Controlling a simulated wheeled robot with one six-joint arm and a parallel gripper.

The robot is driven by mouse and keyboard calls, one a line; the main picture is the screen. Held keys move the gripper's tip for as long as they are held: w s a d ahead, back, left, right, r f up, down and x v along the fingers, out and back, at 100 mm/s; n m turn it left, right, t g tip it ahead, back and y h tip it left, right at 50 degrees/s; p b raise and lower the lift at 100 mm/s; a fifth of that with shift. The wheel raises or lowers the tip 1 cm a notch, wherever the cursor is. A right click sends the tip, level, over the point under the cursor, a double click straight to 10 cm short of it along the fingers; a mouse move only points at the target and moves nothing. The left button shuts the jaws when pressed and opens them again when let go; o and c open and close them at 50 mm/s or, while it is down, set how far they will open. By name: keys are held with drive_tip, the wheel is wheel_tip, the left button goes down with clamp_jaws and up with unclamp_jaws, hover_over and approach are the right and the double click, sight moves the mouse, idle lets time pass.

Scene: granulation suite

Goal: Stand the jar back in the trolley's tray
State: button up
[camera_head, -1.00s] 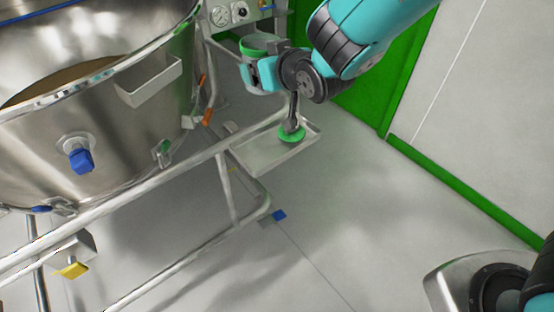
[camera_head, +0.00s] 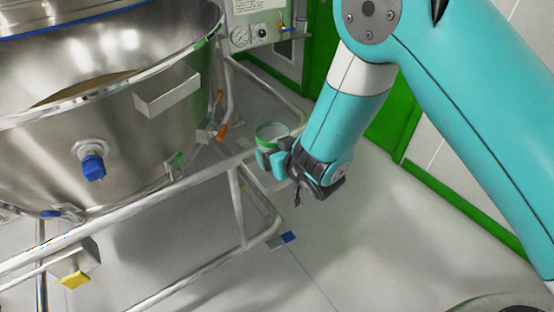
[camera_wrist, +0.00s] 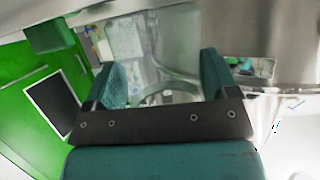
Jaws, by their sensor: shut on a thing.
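The jar (camera_head: 272,131), clear with a green rim, is upright or nearly so in my gripper (camera_head: 273,158). My gripper is shut on it beside the right end of the trolley's rail. In the wrist view the see-through jar (camera_wrist: 165,96) is between the two teal fingers of my gripper (camera_wrist: 163,78). The trolley's tray cannot be made out now; my gripper and arm cover the area where it showed earlier. Whether the jar touches the tray cannot be told.
A large steel bowl (camera_head: 120,110) on the tubular trolley frame (camera_head: 150,188) fills the left. A gauge panel (camera_head: 255,28) stands behind. A blue foot pedal (camera_head: 289,238) sticks out low on the frame. The floor (camera_head: 350,230) to the right is clear.

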drive_tip(key=shift+f, duration=1.4)
drive_tip(key=shift+f, duration=0.1)
drive_tip(key=shift+f+b, duration=0.15)
drive_tip(key=shift+b, duration=0.2)
drive_tip(key=o, duration=1.4)
drive_tip(key=shift+o, duration=0.2)
